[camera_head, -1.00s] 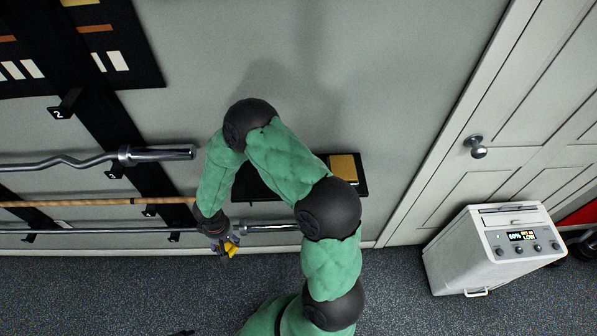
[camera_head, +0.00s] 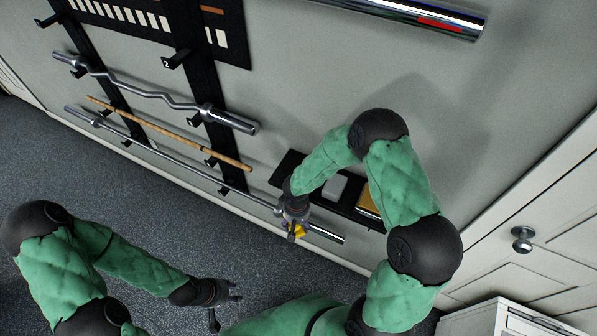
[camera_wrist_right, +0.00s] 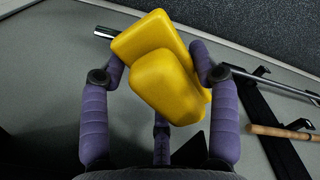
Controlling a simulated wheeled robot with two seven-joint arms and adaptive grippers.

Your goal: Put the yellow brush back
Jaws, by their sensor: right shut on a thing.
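The yellow brush (camera_wrist_right: 165,75) fills the middle of the right wrist view, between the purple fingers of my right gripper (camera_wrist_right: 160,82). It looks like two rounded yellow blocks; no bristles can be made out. In the head view my right gripper (camera_head: 294,222) is shut on the brush (camera_head: 297,232), in front of the wall, just below a black wall shelf (camera_head: 284,168). The brush is small and partly covered there. My left gripper (camera_head: 228,302) is empty with its fingers apart, low over the floor at the bottom of the head view.
The shelf carries a tan block (camera_head: 367,199) and a pale grey item (camera_head: 333,185), partly behind my right arm. A straight bar (camera_head: 165,151), a wooden stick (camera_head: 150,123) and a curled bar (camera_head: 150,92) hang at left. A door (camera_head: 545,262) and white cabinet (camera_head: 505,322) are right.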

